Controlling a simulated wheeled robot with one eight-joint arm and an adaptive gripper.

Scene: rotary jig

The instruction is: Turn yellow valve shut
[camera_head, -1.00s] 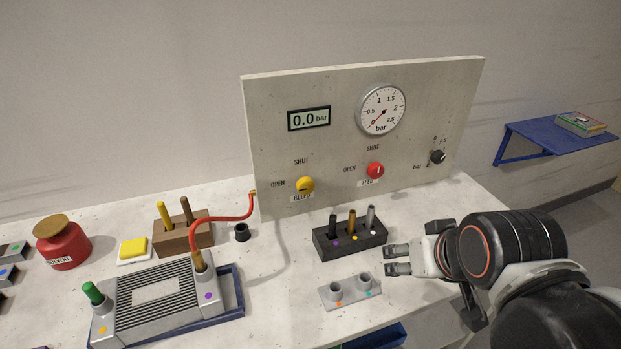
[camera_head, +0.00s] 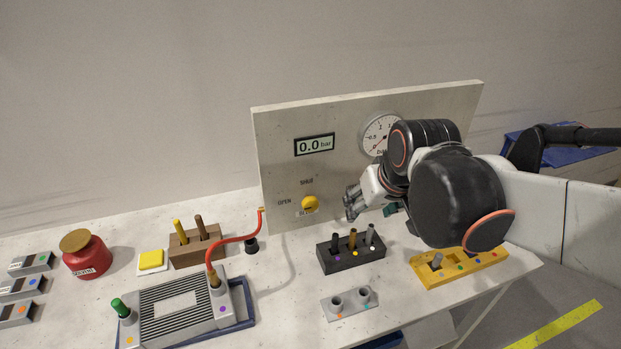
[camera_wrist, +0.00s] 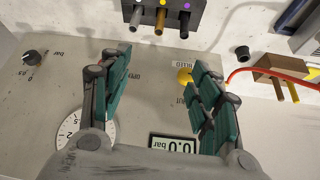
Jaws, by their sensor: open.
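The yellow valve (camera_head: 310,203) is a round knob low on the upright grey panel (camera_head: 275,150), between the OPEN and SHUT labels and above the BLEED label. My gripper (camera_head: 352,204) is in front of the panel, a little right of the yellow valve and apart from it. In the wrist view the yellow valve (camera_wrist: 184,76) lies between my open fingers (camera_wrist: 160,95), nearer the right one, which partly overlaps its side. The fingers have green pads and hold nothing. My arm hides the panel's right part, including the red valve, in the head view.
A digital display (camera_head: 314,145) reads 0.0 bar, beside a round gauge (camera_head: 378,135). A black block (camera_head: 337,256) with several pegs stands below the panel. A red hose (camera_head: 236,236) rises left of it. A yellow block (camera_head: 440,270) lies under my arm.

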